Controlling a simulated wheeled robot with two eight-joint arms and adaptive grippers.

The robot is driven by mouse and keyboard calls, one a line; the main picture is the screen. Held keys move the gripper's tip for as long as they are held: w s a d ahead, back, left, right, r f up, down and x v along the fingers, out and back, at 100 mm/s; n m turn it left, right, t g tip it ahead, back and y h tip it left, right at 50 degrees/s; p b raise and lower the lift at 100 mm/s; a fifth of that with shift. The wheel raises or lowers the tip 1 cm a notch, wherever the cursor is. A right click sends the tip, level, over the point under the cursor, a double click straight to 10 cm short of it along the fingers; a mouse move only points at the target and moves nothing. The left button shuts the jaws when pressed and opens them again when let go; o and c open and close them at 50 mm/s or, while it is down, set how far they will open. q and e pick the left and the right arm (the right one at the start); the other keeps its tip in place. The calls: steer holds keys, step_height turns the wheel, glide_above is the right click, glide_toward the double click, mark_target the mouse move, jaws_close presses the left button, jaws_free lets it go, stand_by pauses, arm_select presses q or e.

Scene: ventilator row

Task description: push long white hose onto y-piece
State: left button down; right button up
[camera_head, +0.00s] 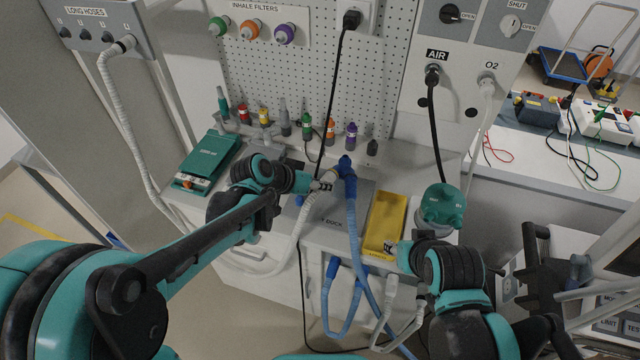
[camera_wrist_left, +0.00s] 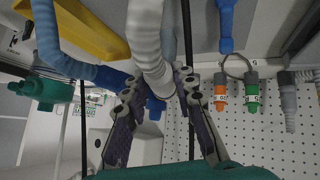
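The long white hose (camera_head: 292,247) runs from the LONG HOSES rack, loops low in front of the bench and rises to my left gripper (camera_head: 326,183). The gripper's fingers close around the hose near its upper end. In the left wrist view, the ribbed hose (camera_wrist_left: 147,38) passes between the two fingers (camera_wrist_left: 165,100). The blue y-piece (camera_head: 346,166) stands just right of the gripper, with a blue hose running down from it. A blue part shows behind the fingers; whether hose and y-piece touch is hidden. My right gripper (camera_head: 399,250) is beside the yellow tray; its fingers are unclear.
The yellow tray (camera_head: 386,222) lies right of the y-piece. A teal case (camera_head: 208,162) lies at the bench's left. Several coloured connectors stand along the pegboard. A teal unit (camera_head: 441,206) with a black AIR hose is at the right. Blue and white hoses hang below the bench.

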arm_select(q)
steer(key=c, duration=1.2)
jaws_free()
steer(key=shift+o, duration=0.2)
steer(key=v, duration=1.2)
steer(key=s+a+f+n+y, duration=0.2)
steer(key=s+a+y, duration=0.1)
steer(key=s+a, duration=0.2)
steer(key=s+a+f+n+t+y, duration=0.1)
steer(key=s+a+f+n+y, duration=0.2)
steer(key=s+a, duration=0.3)
steer(key=s, duration=0.2)
steer(key=shift+s+a+f+y, duration=0.3)
steer(key=shift+s, duration=0.1)
